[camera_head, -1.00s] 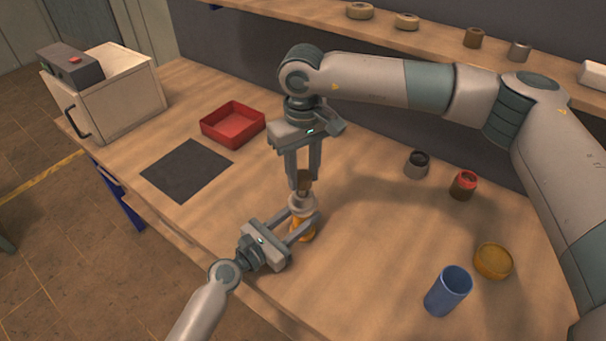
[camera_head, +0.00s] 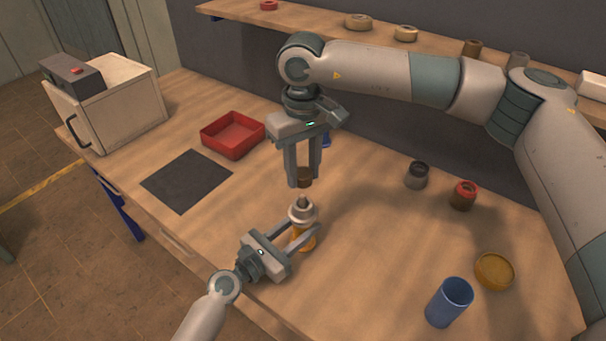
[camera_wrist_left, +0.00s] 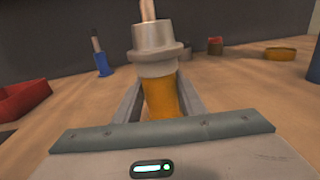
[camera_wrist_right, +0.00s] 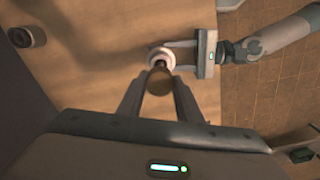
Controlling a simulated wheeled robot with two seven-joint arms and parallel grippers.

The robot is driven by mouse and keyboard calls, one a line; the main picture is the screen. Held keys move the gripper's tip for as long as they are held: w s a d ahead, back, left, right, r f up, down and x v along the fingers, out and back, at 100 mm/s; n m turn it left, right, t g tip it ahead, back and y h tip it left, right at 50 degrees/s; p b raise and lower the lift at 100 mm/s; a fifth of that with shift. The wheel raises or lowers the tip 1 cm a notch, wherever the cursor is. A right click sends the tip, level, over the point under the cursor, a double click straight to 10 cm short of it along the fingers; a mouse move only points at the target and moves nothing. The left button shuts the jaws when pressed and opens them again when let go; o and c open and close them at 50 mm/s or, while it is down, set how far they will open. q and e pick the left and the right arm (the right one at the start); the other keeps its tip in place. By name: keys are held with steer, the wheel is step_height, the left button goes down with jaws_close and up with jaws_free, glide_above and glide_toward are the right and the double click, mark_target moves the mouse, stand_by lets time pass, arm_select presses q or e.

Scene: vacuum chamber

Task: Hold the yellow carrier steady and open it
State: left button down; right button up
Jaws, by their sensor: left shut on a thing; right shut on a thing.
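My right gripper (camera_head: 304,180) points down above the carrier and is shut on a small brown cap (camera_head: 305,177). In the right wrist view the brown cap (camera_wrist_right: 160,81) partly covers the carrier's top.
A red tray (camera_head: 232,136) and a dark mat (camera_head: 187,180) lie to the left, before a box-shaped unit (camera_head: 120,100). A blue cup (camera_head: 448,303), a mustard round container (camera_head: 494,271), a red-topped jar (camera_head: 463,195) and a grey jar (camera_head: 417,175) stand to the right.

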arm_select(q)
steer(key=c, duration=1.1)
jaws_free()
steer(key=b+v, duration=0.2)
steer(key=v, duration=0.8)
steer(key=shift+s+a, duration=0.25)
steer(key=shift+a, duration=0.05)
arm_select(e)
step_height(320, 180, down, 2)
steer(key=shift+f, duration=0.1)
arm_select(q)
steer(key=shift+s+a, duration=0.4)
